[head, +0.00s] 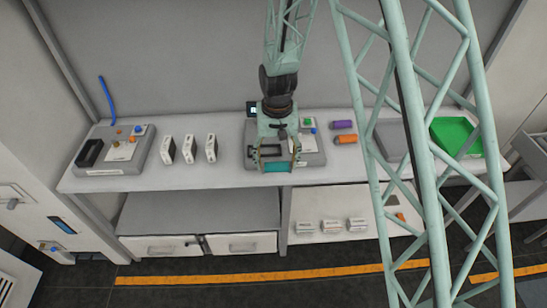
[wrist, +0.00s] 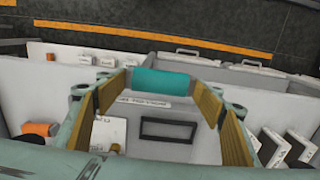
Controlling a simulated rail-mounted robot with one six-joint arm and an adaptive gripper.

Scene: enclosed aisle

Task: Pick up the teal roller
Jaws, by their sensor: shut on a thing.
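The teal roller (head: 276,166) is held between the fingertips of my gripper (head: 277,163), at the front edge of the bench in the head view. In the wrist view the teal roller (wrist: 161,84) spans the gap between the two tan-padded fingers of my gripper (wrist: 163,92), which are shut on it. The roller lies crosswise, in front of a grey device (head: 312,156) with a dark rectangular frame. I cannot tell how far it is above the bench.
A purple roller (head: 343,125) and an orange roller (head: 346,139) lie right of the device. Several white boxes (head: 189,150) stand to the left, near another grey device (head: 140,153). A green tray (head: 456,136) is at the far right. Drawers (head: 241,243) are below.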

